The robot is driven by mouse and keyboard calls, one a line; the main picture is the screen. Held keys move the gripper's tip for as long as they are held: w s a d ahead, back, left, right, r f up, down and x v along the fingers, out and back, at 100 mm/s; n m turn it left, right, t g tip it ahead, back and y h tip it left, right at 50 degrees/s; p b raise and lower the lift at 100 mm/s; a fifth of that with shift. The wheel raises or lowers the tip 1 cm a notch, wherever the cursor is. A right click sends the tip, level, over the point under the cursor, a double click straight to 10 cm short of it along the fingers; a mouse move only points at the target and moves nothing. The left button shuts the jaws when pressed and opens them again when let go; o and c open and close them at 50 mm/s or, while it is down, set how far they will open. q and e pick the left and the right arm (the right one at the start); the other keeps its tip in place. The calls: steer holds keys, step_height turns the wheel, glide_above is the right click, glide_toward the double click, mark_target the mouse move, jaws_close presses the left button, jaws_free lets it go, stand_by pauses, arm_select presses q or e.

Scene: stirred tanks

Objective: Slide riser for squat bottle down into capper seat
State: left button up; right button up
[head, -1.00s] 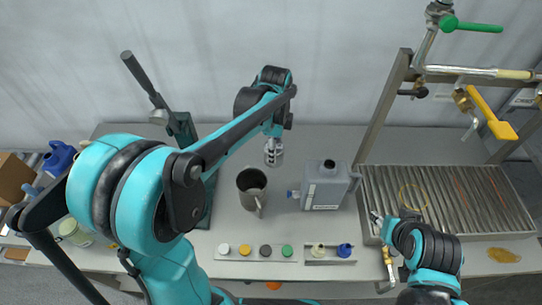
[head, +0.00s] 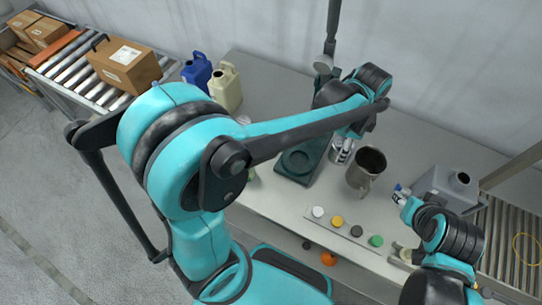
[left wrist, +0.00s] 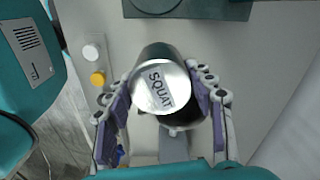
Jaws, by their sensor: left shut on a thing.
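The riser is a silver cylinder with a SQUAT label (left wrist: 158,88), end-on in the left wrist view. My left gripper (left wrist: 168,104) is shut on it, a finger on each side. In the head view the riser (head: 338,155) hangs under my left gripper (head: 344,140), just right of the capper seat. The capper is a dark green base with a round seat (head: 299,161) and a tall column. Its base edge (left wrist: 190,8) shows at the top of the left wrist view.
A steel mug (head: 366,166) stands close right of the riser. Blue and cream jugs stand at the back left.

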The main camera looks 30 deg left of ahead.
arm_select(q)
steer(key=a+f+b, duration=0.1)
steer(key=a+f, duration=0.1)
steer(key=a, duration=0.2)
steer(key=a+f+b, duration=0.1)
steer(key=a+f, duration=0.1)
steer(key=a, duration=0.1)
steer(key=a+f+b, duration=0.1)
steer(key=a+f, duration=0.2)
steer(key=a, duration=0.1)
steer(key=shift+s+a, duration=0.25)
steer(key=shift+a, duration=0.1)
step_height(320, 180, down, 4)
steer(key=shift+f+b, duration=0.1)
steer(key=shift+b, duration=0.65)
steer(key=o, duration=1.5)
steer(key=shift+f, duration=0.1)
steer(key=shift+o, duration=0.2)
